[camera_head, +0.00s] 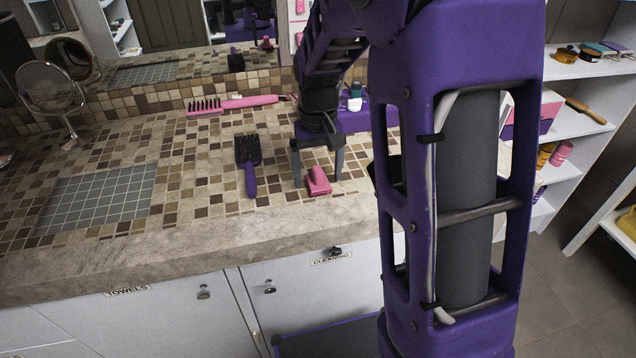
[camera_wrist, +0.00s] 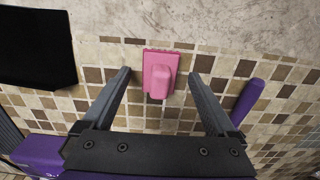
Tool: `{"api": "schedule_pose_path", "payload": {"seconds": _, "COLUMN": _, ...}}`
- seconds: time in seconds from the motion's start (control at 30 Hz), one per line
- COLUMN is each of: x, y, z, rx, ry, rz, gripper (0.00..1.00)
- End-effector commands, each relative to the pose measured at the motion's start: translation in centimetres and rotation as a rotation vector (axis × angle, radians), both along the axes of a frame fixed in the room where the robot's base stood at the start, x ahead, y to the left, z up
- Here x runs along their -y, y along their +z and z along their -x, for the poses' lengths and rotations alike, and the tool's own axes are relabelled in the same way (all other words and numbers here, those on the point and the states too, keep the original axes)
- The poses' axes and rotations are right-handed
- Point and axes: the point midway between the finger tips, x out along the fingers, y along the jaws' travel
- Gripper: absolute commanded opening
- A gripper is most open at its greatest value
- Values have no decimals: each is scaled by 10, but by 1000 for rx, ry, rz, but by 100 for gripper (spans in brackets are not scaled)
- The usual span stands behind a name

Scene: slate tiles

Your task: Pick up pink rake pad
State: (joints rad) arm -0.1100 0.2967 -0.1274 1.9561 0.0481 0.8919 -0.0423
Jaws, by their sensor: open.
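The pink rake pad (camera_head: 318,181) is a small pink block with a raised grip on top. It lies on the tiled counter close to the front stone edge. My gripper (camera_head: 318,180) is above the counter with its two grey fingers spread, one on each side of the pad in the head view. In the wrist view the pad (camera_wrist: 160,74) shows centred between and slightly beyond the fingertips of my gripper (camera_wrist: 160,78). The fingers do not appear to touch it.
A purple-handled brush (camera_head: 249,165) lies left of the pad; its handle (camera_wrist: 247,101) shows at right in the wrist view. A pink brush (camera_head: 232,104) lies at the back. A grey grid mat (camera_head: 97,199) and round mirror (camera_head: 50,88) are left. A black flat thing (camera_wrist: 36,46) lies near the pad.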

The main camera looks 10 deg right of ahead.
Motion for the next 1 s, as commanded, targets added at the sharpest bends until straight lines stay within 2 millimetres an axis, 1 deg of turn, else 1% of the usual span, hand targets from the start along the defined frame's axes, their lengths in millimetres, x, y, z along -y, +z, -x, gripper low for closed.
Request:
{"api": "schedule_pose_path", "payload": {"seconds": 0.07, "x": 0, "y": -5, "z": 0, "rx": 0, "ry": 0, "rz": 0, "gripper": 92}}
{"api": "schedule_pose_path", "payload": {"seconds": 0.27, "x": 0, "y": -5, "z": 0, "rx": 1, "ry": 0, "rz": 0, "gripper": 92}}
{"api": "schedule_pose_path", "payload": {"seconds": 0.3, "x": 0, "y": -5, "z": 0, "rx": 1, "ry": 0, "rz": 0, "gripper": 89}}
{"api": "schedule_pose_path", "payload": {"seconds": 0.37, "x": 0, "y": -5, "z": 0, "rx": 1, "ry": 0, "rz": 0, "gripper": 78}}
{"api": "schedule_pose_path", "payload": {"seconds": 0.4, "x": 0, "y": -5, "z": 0, "rx": 1, "ry": 0, "rz": 0, "gripper": 71}}
{"api": "schedule_pose_path", "payload": {"seconds": 0.47, "x": 0, "y": -5, "z": 0, "rx": 1, "ry": 0, "rz": 0, "gripper": 60}}
{"api": "schedule_pose_path", "payload": {"seconds": 0.5, "x": 0, "y": -5, "z": 0, "rx": 1, "ry": 0, "rz": 0, "gripper": 53}}
{"api": "schedule_pose_path", "payload": {"seconds": 0.8, "x": 0, "y": -5, "z": 0, "rx": 1, "ry": -1, "rz": 0, "gripper": 0}}
{"api": "schedule_pose_path", "payload": {"seconds": 1.0, "x": 0, "y": -4, "z": 0, "rx": 1, "ry": -1, "rz": 0, "gripper": 0}}
